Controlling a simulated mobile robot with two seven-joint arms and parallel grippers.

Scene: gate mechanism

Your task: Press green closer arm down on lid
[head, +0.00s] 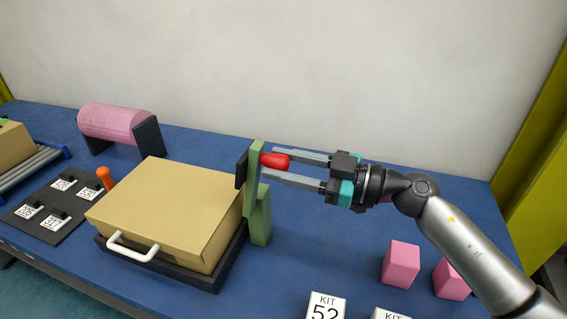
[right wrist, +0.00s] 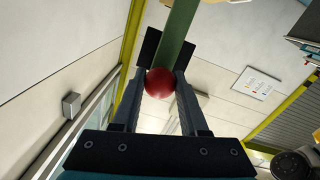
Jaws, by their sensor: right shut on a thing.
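The green closer arm (head: 254,176) stands upright at the right edge of the tan lid (head: 170,205), beside its green post (head: 261,222). A black pad (head: 241,170) is on its lid-facing side and a red knob (head: 273,160) sticks out to the right. My right gripper (head: 272,163) comes in from the right with its fingers around the knob. In the right wrist view the red knob (right wrist: 159,83) sits between the fingertips, with the green arm (right wrist: 178,35) above it. The lid lies on a dark base (head: 215,279) and has a white handle (head: 132,248). My left gripper is not seen.
Pink blocks (head: 401,263) and cards marked KIT (head: 326,308) are at the front right. A dark panel with labelled switches (head: 48,214), an orange knob (head: 105,178) and a pink roll (head: 117,123) are at left. The blue table behind the gripper is clear.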

